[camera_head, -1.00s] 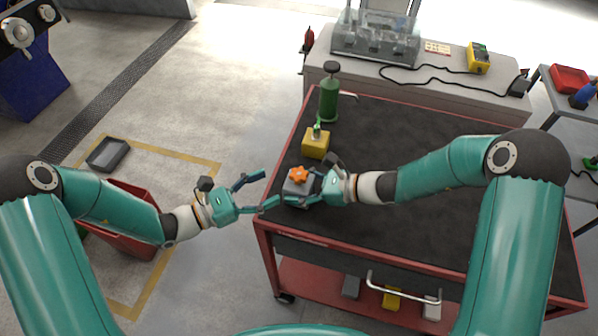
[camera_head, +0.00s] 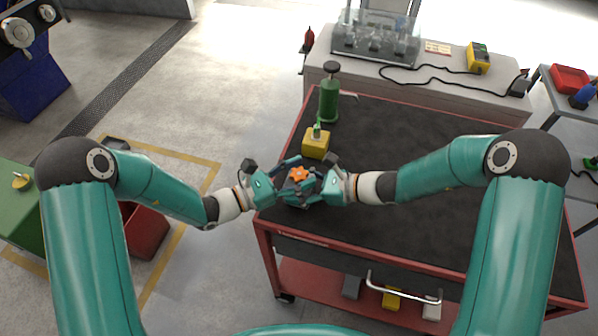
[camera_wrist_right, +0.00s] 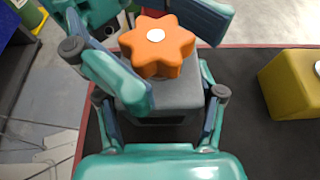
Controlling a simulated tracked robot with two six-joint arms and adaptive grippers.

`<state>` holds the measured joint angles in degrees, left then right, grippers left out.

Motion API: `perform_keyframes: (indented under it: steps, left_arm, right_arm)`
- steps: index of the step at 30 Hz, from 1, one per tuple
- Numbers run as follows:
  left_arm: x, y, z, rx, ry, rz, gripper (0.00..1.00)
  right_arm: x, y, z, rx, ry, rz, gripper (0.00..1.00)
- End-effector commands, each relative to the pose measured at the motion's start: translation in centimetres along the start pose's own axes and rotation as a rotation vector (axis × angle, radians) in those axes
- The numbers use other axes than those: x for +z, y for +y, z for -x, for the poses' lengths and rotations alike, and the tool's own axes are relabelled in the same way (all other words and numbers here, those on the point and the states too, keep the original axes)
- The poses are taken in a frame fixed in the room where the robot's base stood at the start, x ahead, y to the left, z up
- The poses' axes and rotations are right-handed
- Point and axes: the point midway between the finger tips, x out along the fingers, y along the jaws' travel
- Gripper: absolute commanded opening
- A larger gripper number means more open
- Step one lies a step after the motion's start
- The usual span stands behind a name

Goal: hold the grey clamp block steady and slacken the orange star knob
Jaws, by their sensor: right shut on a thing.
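The orange star knob (camera_head: 299,174) sits on top of the grey clamp block near the left edge of the cart top. In the right wrist view the knob (camera_wrist_right: 157,45) shows whole, with a pale centre cap, above the grey block (camera_wrist_right: 178,98). My right gripper (camera_wrist_right: 160,118) is shut on the block, a finger on each side. My left gripper (camera_head: 298,177) reaches in from the left with its fingers apart, one on either side of the knob. I cannot tell whether they touch it. The fingers hide much of the block in the head view.
A yellow block (camera_head: 316,144) with a green-topped fitting stands just behind the clamp block. A green cylinder (camera_head: 328,100) stands farther back. The dark cart top (camera_head: 430,130) is clear to the right. A red bin (camera_head: 147,232) stands on the floor at left.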

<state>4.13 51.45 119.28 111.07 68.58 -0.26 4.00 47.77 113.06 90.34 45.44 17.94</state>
Motion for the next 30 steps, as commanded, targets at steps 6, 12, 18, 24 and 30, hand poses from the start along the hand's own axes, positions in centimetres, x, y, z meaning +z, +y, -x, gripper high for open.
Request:
perform_keyframes:
  steps: [6, 12, 18, 24, 30]
  left_arm:
    - [0.0, 0.06, 0.03, 0.002, 0.0, 0.0, 0.16]
    - [0.03, 0.13, 0.03, 0.01, -0.001, 0.0, 0.08]
    - [0.15, 0.09, -0.07, 0.059, -0.006, 0.003, 0.08]
    - [0.17, -0.02, -0.11, 0.169, -0.006, 0.003, 0.08]
    - [0.18, -0.04, -0.17, 0.31, -0.007, 0.002, 0.08]
  right_arm:
    - [-0.07, 0.05, -0.01, 0.001, 0.001, -0.001, 0.04]
    - [-0.06, 0.09, -0.01, 0.002, 0.001, 0.0, 0.04]
    - [-0.05, 0.15, -0.02, 0.004, 0.001, 0.001, 0.04]
    - [-0.05, 0.22, -0.04, 0.006, 0.0, 0.001, 0.04]
    - [-0.05, 0.3, -0.06, 0.008, 0.0, 0.002, 0.04]
